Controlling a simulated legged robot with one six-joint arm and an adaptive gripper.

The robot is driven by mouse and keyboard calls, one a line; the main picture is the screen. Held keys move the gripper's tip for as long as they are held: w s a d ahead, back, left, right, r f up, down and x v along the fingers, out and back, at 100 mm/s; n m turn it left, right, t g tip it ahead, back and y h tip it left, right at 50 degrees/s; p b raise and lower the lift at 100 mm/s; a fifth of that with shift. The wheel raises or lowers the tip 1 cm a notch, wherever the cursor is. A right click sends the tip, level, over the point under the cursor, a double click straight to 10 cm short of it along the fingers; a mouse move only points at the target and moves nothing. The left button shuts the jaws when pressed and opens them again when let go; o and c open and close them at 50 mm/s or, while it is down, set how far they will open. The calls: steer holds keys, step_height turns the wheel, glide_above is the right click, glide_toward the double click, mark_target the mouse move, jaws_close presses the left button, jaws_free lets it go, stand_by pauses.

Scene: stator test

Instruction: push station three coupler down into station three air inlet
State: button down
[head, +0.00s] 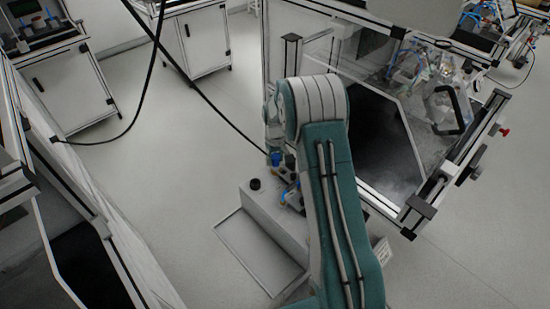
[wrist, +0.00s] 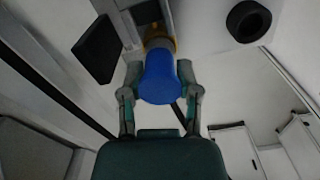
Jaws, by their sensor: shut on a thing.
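A blue rounded part, which I take as the station three coupler (wrist: 160,82), sits between the fingers of my gripper (wrist: 160,92) in the wrist view. The gripper is shut on its sides. A yellow-brass fitting (wrist: 159,43) shows right beyond the blue part and lines up with it; I cannot tell whether it is the air inlet or how deep the two are joined. In the head view a blue part (head: 276,158) shows beside my arm at the grey station box (head: 270,215). My arm hides most of the gripper and the contact there.
A black round knob (head: 255,184) stands on the box top, and appears as a black ring in the wrist view (wrist: 248,20). A framed machine with a clear panel (head: 400,70) stands close right of my arm. A black cable crosses the upper left. Floor at left is open.

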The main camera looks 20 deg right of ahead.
steer(key=shift+c, duration=1.2)
jaws_free()
step_height(320, 180, up, 11)
steer(key=shift+f, duration=0.1)
steer(key=shift+r, duration=0.55)
